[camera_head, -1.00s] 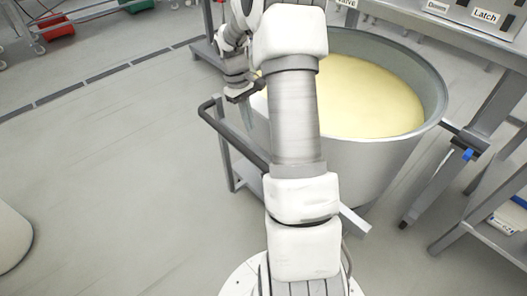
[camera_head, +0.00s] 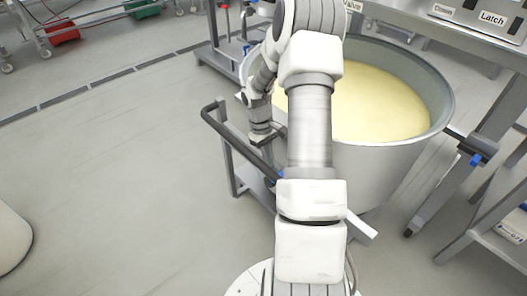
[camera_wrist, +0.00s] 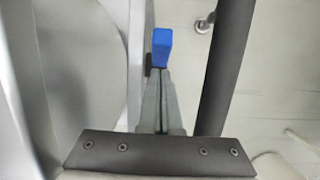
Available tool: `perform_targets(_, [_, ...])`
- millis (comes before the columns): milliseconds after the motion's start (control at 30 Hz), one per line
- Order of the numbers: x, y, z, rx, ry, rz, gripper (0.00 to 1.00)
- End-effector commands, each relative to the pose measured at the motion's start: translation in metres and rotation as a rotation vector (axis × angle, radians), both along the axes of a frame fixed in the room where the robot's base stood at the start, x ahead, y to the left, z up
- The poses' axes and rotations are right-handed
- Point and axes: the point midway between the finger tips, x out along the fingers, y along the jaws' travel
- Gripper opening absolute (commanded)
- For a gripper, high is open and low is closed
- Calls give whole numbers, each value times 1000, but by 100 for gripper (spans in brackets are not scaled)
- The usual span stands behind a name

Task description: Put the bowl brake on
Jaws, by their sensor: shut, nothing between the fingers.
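The large grey bowl (camera_head: 385,160), filled with pale yellow dough, stands in a wheeled frame with a dark push handle (camera_head: 232,135). A blue brake tab (camera_wrist: 162,47) shows in the wrist view, just beyond my fingertips; I cannot tell whether they touch it. Another blue tab (camera_head: 476,159) is on the frame's right leg in the head view. My gripper (camera_wrist: 158,74) is shut and empty, pointing down between the handle bar and the bowl side.
The handle bar (camera_wrist: 224,65) runs close along the right of my fingers in the wrist view, and the grey bowl side (camera_wrist: 60,60) is close on the left. A bench with labelled controls (camera_head: 470,25) stands behind the bowl.

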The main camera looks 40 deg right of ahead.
Motion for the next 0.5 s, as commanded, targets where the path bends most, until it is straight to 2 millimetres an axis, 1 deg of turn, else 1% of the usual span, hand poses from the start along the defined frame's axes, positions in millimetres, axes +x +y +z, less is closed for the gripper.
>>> perform_targets(33, [-4,0,-3,1,2,-1,0])
perform_targets(167, [-9,-1,-6,0,0,0,0])
perform_targets(500, [-10,-1,-5,0,0,0,0])
